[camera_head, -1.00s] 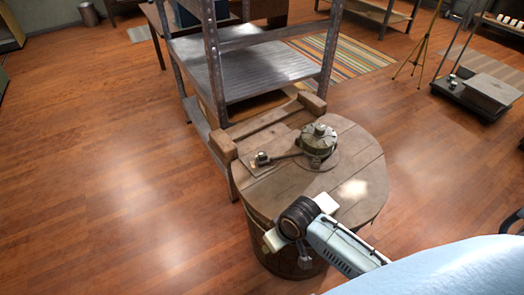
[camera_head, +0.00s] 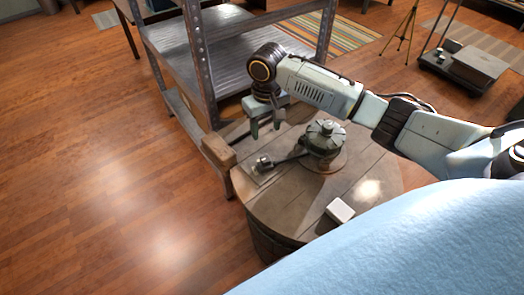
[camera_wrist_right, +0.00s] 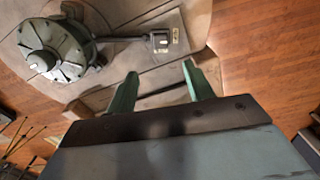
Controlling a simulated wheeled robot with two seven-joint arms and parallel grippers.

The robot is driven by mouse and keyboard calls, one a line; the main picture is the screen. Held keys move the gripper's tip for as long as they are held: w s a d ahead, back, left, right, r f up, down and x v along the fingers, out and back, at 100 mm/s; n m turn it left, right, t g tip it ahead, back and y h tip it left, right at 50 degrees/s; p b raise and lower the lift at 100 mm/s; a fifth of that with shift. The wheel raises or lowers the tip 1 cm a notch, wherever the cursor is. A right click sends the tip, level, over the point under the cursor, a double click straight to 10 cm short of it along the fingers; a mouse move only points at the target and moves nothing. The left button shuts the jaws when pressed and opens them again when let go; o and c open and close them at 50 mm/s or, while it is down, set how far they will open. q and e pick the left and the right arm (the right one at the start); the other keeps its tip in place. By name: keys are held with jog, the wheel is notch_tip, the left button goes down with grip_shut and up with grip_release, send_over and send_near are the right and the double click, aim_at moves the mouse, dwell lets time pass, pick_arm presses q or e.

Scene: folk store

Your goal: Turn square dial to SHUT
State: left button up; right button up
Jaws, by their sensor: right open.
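A small square dial (camera_head: 264,163) sits on a flat plate on the round wooden barrel top (camera_head: 290,205). A bar links it to a larger round metal fitting (camera_head: 324,137). The dial also shows in the right wrist view (camera_wrist_right: 160,41), where any lettering is too small to read. My right gripper (camera_head: 266,130) is open and empty, fingers pointing down, above the barrel top near the dial and on its shelf side. In the right wrist view its two fingers (camera_wrist_right: 161,75) are spread apart, with the dial beyond their tips. My left gripper is not in view.
A metal shelf rack (camera_head: 202,60) stands right behind the barrel. A wooden block (camera_head: 218,151) is at the barrel's back left edge. A white block (camera_head: 340,210) lies near the front edge. Wooden floor on the left is clear.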

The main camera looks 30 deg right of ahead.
jog(key=b, duration=0.1)
send_over(266, 159)
notch_tip(266, 159, down, 5)
jog(key=shift+f, duration=0.15)
notch_tip(266, 159, down, 6)
jog(key=shift+b, duration=0.85)
jog(key=shift+f, duration=0.7)
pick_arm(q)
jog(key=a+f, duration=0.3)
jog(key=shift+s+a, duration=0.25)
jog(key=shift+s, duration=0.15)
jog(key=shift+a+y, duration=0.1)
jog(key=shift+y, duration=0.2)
pick_arm(e)
jog(key=c, duration=1)
